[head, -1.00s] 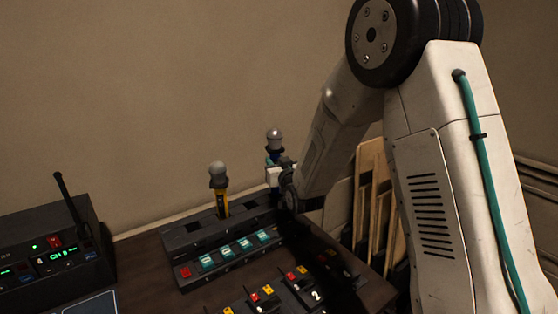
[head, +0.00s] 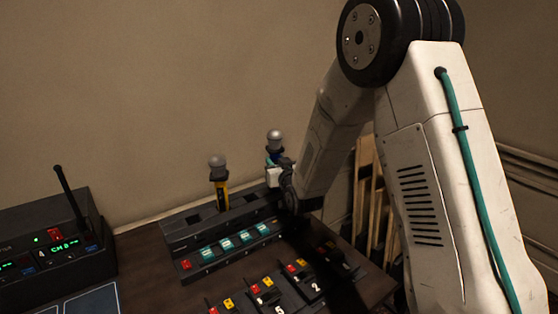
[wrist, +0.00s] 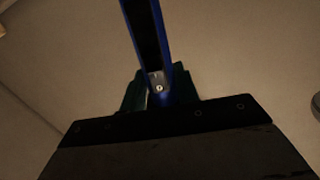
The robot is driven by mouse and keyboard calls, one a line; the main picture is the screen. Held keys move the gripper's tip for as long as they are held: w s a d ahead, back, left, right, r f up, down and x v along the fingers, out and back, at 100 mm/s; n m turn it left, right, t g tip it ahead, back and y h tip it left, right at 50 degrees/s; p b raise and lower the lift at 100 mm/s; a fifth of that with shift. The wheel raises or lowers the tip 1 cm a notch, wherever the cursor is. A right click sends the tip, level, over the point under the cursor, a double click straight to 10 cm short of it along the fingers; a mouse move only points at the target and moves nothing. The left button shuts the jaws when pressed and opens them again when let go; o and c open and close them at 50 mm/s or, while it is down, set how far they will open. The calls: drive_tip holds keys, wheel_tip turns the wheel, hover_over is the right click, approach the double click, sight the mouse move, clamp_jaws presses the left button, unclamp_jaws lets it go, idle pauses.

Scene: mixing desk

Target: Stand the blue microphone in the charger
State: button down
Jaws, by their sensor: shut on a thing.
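The blue microphone (head: 275,140) is upright in my gripper (head: 276,175), its grey head up, above the right end of the charger. Its lower end is hidden by the gripper and arm, so I cannot tell whether it touches the charger. The charger (head: 177,242) is a long dark rack with slots on top and a row of lit teal buttons in front. In the wrist view, my gripper (wrist: 158,92) is shut around the microphone's blue-edged dark body (wrist: 146,35).
A yellow microphone (head: 221,195) stands in the charger, left of my gripper. A radio receiver with an antenna (head: 50,250) stands at the left. Several small numbered units (head: 280,292) lie in front. Wooden boards (head: 366,190) lean behind my arm at the right.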

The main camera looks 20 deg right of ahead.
drive_tip(key=shift+f, duration=1.5)
drive_tip(key=c, duration=1)
unclamp_jaws()
drive_tip(key=shift+o, duration=0.5)
drive_tip(key=o, duration=0.5)
drive_tip(key=shift+o, duration=0.2)
drive_tip(key=shift+s, duration=0.2)
